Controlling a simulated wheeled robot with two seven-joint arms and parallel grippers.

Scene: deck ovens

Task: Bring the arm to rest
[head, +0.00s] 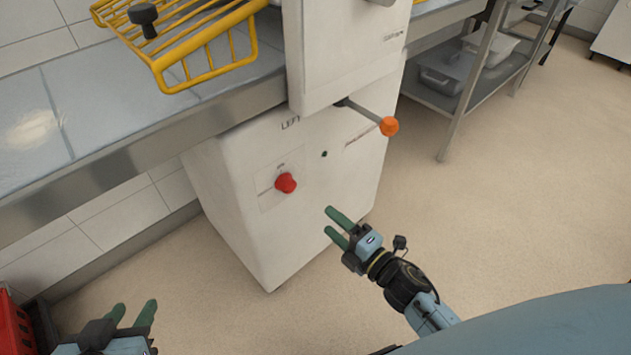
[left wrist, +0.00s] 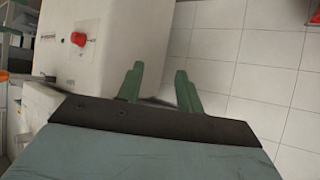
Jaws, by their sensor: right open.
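My right gripper (head: 333,224) is in the middle of the head view, in front of the white machine, with green fingers apart and nothing between them. My left gripper (head: 134,310) is at the lower left of the head view, low over the floor side. Its two green fingers are apart and empty. They also show in the left wrist view (left wrist: 158,84), with open space between them. Neither gripper visibly touches anything.
The white machine (head: 230,220) has a red knob (head: 286,183) and a lever with an orange ball (head: 389,126). A yellow rack (head: 205,50) stands on the steel counter (head: 110,165). A red crate (head: 14,325) is at lower left. The floor at right is clear.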

